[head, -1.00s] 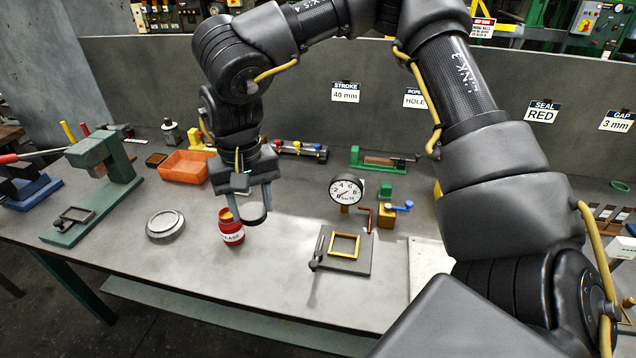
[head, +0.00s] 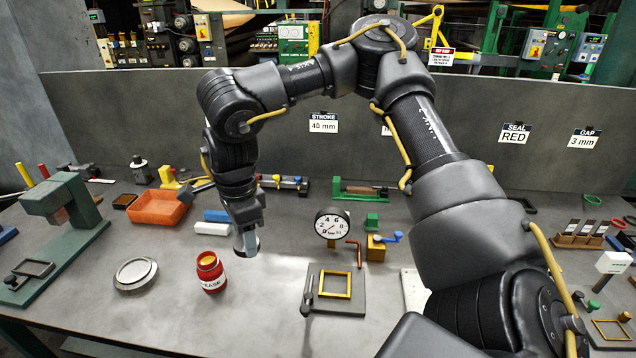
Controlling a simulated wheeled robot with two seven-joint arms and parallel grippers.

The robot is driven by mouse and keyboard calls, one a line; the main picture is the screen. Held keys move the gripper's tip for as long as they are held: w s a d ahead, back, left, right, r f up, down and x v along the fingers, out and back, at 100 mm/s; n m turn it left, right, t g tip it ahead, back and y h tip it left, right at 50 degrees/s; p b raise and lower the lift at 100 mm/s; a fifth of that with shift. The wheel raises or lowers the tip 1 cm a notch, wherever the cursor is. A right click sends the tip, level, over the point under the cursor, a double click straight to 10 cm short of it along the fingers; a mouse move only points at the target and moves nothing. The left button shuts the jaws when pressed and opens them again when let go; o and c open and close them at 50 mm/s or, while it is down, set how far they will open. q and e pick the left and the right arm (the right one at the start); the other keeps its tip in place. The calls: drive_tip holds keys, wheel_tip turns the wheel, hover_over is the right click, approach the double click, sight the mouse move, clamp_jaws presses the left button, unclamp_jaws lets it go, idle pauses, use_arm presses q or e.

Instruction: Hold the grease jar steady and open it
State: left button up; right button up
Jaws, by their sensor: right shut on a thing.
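The red grease jar (head: 211,274) stands upright on the table, left of the middle. Its mouth is open and yellow grease shows inside. My right gripper (head: 247,238) is shut on a dark round lid (head: 247,249), held tilted, nearly on edge. The lid is to the right of the jar, apart from it and above the table. The fingers are partly hidden by the wrist and lid. My left gripper is not in view, and nothing is seen holding the jar.
A grey round metal dish (head: 135,275) lies left of the jar. An orange bin (head: 160,208) and a blue block (head: 216,215) are behind it. A dial gauge (head: 331,226) and a plate with a yellow frame (head: 336,285) are to the right. The table in front of the jar is clear.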

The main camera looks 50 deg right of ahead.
drive_tip(key=d+f+m, duration=0.2)
drive_tip(key=d+m, duration=0.1)
drive_tip(key=m, duration=0.7)
drive_tip(key=m+b, duration=0.3)
drive_tip(key=m, duration=1.4)
hover_over(287, 244)
wheel_tip(287, 244, down, 13)
drive_tip(key=shift+r, duration=0.1)
drive_tip(key=shift+f, duration=0.3)
wheel_tip(287, 244, down, 3)
drive_tip(key=shift+d+r+p, duration=0.1)
drive_tip(key=shift+p, duration=0.4)
